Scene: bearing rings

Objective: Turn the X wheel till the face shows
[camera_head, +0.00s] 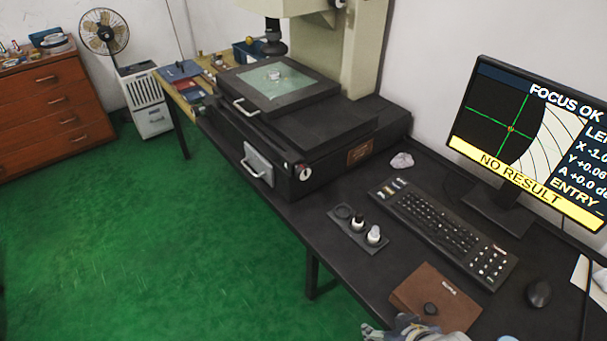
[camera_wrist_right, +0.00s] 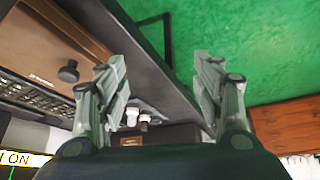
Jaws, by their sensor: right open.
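The black measuring machine (camera_head: 285,135) stands on the bench with a glass stage (camera_head: 275,84) on top. A small ring-like part (camera_head: 273,75) lies on the glass. A small round dial or knob (camera_head: 303,173) sits at the machine's front corner; I cannot tell whether it is the X wheel. The monitor (camera_head: 530,140) shows green cross lines, a pale area with curved lines at their right, "FOCUS OK", a negative X value and "NO RESULT". My right gripper (camera_head: 400,328) is at the bench's front edge; its fingers are apart and empty in the wrist view (camera_wrist_right: 163,90). My left gripper is out of view.
Two handles (camera_head: 257,172) project from the machine. The green floor (camera_head: 150,240) is clear.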

